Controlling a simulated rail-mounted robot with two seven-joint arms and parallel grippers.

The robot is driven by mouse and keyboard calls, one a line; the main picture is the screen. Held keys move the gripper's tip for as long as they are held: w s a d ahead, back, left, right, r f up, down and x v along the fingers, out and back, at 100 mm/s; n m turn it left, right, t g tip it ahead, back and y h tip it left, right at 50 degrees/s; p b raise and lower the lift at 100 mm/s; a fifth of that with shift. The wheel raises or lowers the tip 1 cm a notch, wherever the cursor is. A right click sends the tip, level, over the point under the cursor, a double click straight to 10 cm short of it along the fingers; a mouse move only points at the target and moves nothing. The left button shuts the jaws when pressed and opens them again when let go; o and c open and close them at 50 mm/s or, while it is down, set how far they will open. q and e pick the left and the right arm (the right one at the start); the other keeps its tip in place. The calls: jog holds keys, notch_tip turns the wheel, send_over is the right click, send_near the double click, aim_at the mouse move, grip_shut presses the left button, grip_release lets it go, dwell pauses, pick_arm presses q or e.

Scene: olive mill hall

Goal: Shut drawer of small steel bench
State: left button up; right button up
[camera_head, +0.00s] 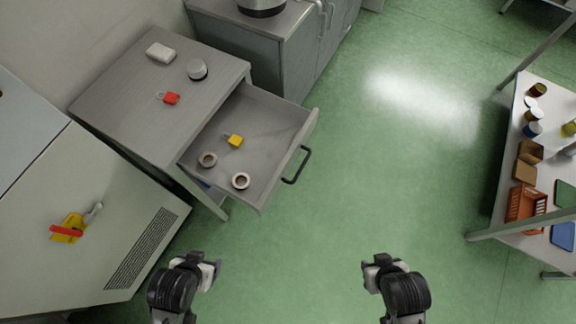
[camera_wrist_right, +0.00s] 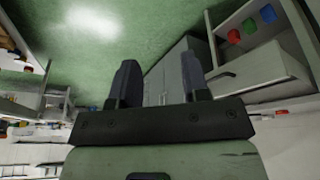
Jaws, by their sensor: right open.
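The small steel bench (camera_head: 130,98) stands at the upper left in the head view, with its drawer (camera_head: 262,115) pulled well out toward the right. The drawer has a dark bar handle (camera_head: 298,166) on its front. A yellow padlock (camera_head: 235,141) and two ring-shaped rolls (camera_head: 208,159) lie inside. My left gripper (camera_head: 215,272) is at the bottom, below the drawer and apart from it; its finger gap is not clear. My right gripper (camera_head: 370,271) is to the lower right of the handle, over the floor. In the right wrist view its two fingers (camera_wrist_right: 157,85) are apart with nothing between them.
A red padlock (camera_head: 171,98), a white puck (camera_head: 197,69) and a white block (camera_head: 160,52) lie on the bench top. A pale cabinet (camera_head: 85,215) stands at left. A shelf table (camera_head: 545,130) with tins and crates stands at right. The green floor between is clear.

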pick_arm(q)
jog(key=shift+s+f, duration=0.15)
jog(key=shift+s, duration=0.3)
pick_arm(e)
jog(key=shift+s+a+f, duration=0.15)
jog(key=shift+s+a, duration=0.05)
jog(key=shift+s, duration=0.3)
